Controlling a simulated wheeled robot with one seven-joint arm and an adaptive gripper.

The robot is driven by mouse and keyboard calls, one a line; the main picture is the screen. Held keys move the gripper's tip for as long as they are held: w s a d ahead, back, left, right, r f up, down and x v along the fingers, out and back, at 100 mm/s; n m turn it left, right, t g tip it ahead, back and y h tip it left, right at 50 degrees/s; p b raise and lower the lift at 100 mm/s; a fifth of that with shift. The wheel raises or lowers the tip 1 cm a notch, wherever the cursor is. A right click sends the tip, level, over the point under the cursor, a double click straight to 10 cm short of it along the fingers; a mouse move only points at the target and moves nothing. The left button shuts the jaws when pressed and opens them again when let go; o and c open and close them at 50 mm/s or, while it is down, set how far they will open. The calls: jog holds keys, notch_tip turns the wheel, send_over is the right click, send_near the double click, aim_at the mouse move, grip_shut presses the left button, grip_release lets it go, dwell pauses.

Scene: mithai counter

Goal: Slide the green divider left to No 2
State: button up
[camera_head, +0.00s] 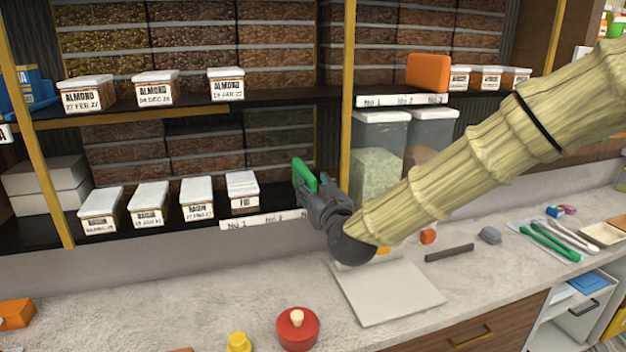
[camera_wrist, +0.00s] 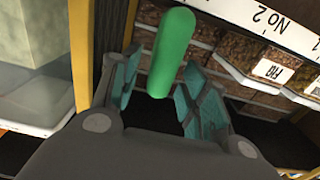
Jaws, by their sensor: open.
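The green divider (camera_head: 304,174) stands at the right part of the lower shelf, right of the No 2 mark on the white label strip (camera_head: 262,221). My gripper (camera_head: 318,190) is at the divider, and its hand hides the divider's lower part and the strip's right end. In the wrist view the divider (camera_wrist: 172,52) shows between the two open fingers (camera_wrist: 166,88). Dark gaps show beside it, and I cannot tell whether either finger touches it. The No 2 mark on the strip (camera_wrist: 270,20) shows at upper right there.
Several white-lidded boxes stand left on the lower shelf, the nearest a fig box (camera_head: 243,195). A gold post (camera_head: 348,100) and clear bins (camera_head: 378,150) are on the right. A red lidded pot (camera_head: 297,328) stands on the counter.

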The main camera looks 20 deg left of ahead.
jog(key=shift+w+a, duration=0.4)
jog(key=shift+w, duration=0.15)
grip_shut()
